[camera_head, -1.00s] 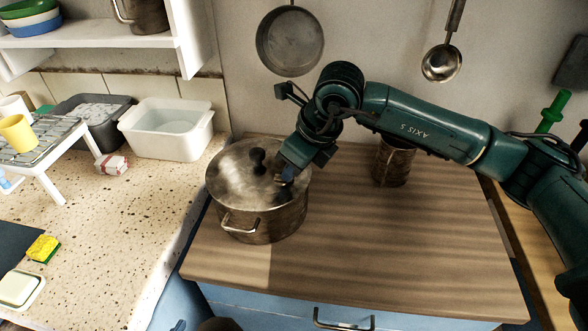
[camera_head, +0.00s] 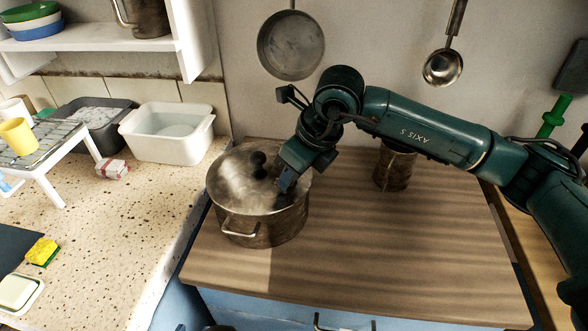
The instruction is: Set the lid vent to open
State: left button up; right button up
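A metal pot (camera_head: 268,232) with side handles stands on the left part of the wooden worktop. Its domed metal lid (camera_head: 232,182) is on it, with a dark round knob (camera_head: 258,160) in the middle. My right gripper (camera_head: 284,188) points down at the right side of the lid, to the right of the knob. Its fingertips are small and dark here, so I cannot tell whether they are open or shut, or whether they touch the lid. The lid vent cannot be made out; the gripper covers part of the lid there. My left gripper is not in view.
A rusty can (camera_head: 394,168) stands behind my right forearm. A pan (camera_head: 290,45) and a ladle (camera_head: 442,67) hang on the wall. A white basin (camera_head: 168,148) stands on the speckled counter at left.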

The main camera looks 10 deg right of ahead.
jog(key=shift+r, duration=0.1)
jog(key=v, duration=1.3)
jog(key=shift+b, duration=0.45)
